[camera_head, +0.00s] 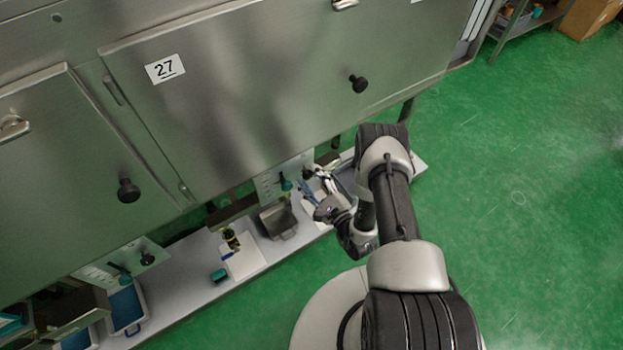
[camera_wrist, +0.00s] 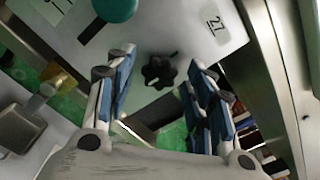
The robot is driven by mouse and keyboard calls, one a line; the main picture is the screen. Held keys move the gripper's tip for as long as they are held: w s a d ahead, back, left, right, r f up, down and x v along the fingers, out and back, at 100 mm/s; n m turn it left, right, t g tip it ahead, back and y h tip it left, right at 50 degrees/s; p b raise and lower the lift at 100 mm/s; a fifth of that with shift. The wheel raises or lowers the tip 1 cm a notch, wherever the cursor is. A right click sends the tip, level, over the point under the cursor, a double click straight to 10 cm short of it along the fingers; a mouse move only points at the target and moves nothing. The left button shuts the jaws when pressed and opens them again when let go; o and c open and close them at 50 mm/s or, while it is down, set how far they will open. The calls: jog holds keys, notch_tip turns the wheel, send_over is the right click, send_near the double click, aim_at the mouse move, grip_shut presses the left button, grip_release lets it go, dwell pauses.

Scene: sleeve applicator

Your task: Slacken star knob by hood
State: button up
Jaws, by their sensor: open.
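A black star knob (camera_wrist: 158,71) sits on a pale panel (camera_wrist: 185,40) in the wrist view, near a label reading 27. My gripper (camera_wrist: 161,62) is open, with one blue-padded finger on each side of the knob in the picture. I cannot tell how far the fingertips are from the knob, and no contact shows. In the head view my gripper (camera_head: 322,176) is low at the panel (camera_head: 270,182) under the steel hood (camera_head: 260,100) marked 27. The knob there is small and partly hidden by the gripper.
A teal ball-shaped handle (camera_wrist: 114,8) is on the same panel, at the wrist view's top. A grey shelf (camera_head: 195,285) below the hoods holds a steel tray (camera_head: 279,220), a teal block (camera_head: 218,275) and other items. The green floor (camera_head: 520,190) at right is clear.

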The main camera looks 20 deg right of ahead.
jog(key=v, duration=0.7)
jog(key=shift+s, duration=0.25)
jog(key=shift+d, duration=0.1)
dwell(0.4)
